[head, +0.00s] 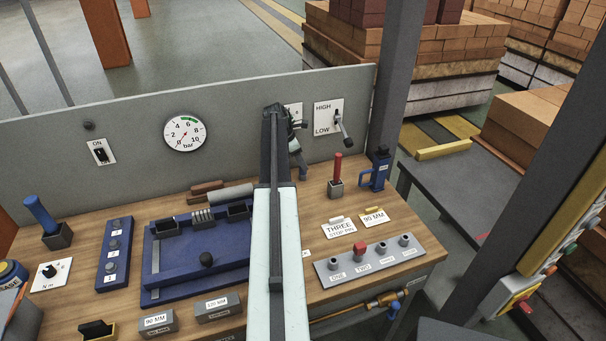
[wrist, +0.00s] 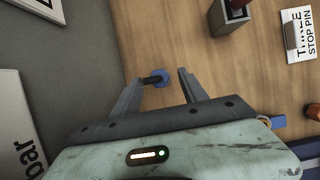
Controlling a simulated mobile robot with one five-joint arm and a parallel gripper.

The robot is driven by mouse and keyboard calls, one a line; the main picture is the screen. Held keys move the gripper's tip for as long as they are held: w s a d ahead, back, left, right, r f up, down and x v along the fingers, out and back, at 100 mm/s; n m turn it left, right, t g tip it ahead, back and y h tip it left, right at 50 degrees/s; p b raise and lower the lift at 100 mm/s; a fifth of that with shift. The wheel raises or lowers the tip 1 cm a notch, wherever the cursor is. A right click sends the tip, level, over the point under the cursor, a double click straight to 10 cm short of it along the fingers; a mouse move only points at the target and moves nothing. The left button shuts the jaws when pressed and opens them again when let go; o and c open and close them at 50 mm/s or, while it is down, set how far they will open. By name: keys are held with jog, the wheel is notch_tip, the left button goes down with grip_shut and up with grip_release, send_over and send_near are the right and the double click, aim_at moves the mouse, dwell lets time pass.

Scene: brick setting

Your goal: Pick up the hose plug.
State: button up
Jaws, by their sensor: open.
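A small plug with a blue round end and a dark stem, which I take to be the hose plug (wrist: 161,79), shows in the wrist view near the wooden bench top. It lies in the gap between the two fingertips of my gripper (wrist: 161,74), with bench wood visible on either side. My gripper is open and does not hold it. In the head view, my gripper (head: 299,161) hangs over the back of the bench near the grey panel. I cannot tell the height gap between the fingers and the plug.
A red pin in a dark block (head: 336,188) and a blue fixture (head: 377,170) stand to the right. A grey strip of knobs (head: 368,259) is nearer. A blue tray-like fixture (head: 160,280) lies left of my arm. The grey panel (head: 235,105) stands along the back.

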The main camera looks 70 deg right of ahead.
jog(key=b+x, duration=0.2)
jog(key=x, duration=0.1)
jog(key=shift+f, duration=0.35)
jog(key=shift+r, duration=0.2)
grip_shut()
jog(key=shift+r+p, duration=0.1)
jog(key=shift+p, duration=0.25)
jog(key=shift+r+p, duration=0.35)
notch_tip(320, 180, up, 3)
jog(key=p, duration=0.3)
jog(key=shift+r, duration=0.15)
jog(key=a+r+p, duration=0.2)
jog(key=a, duration=0.9)
jog(key=a+r+p, duration=0.3)
jog(key=a, duration=0.8)
jog(key=shift+s, duration=0.35)
